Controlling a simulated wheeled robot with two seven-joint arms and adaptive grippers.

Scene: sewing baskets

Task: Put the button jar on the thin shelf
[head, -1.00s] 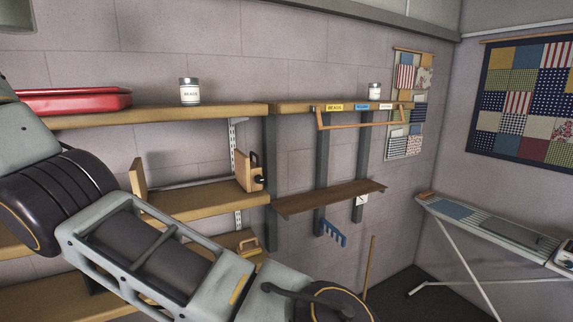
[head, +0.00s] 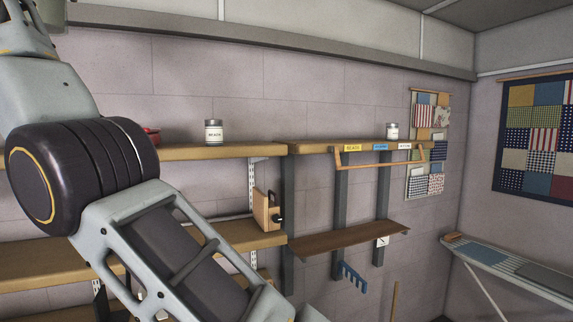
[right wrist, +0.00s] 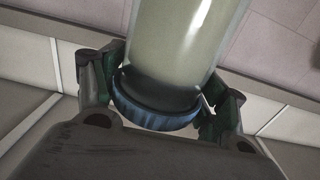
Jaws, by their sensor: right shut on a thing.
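My right gripper (right wrist: 160,108) is shut on a glass jar (right wrist: 184,35) with pale contents and a blue lid (right wrist: 158,110), seen in the right wrist view. The fingers grip at the lid end, and the jar's far end is cut off by the top edge. No label shows on it. A thin dark-brown shelf (head: 348,238) is on the wall in the head view, below a thicker wooden shelf; its top looks bare. Neither gripper shows in the head view, where one of my arms covers the lower left.
Another white jar (head: 392,131) stands on the upper right shelf, above a wooden rail (head: 380,164). A wooden holder (head: 264,210) stands left of the thin shelf. A blue rack (head: 351,274) hangs below it.

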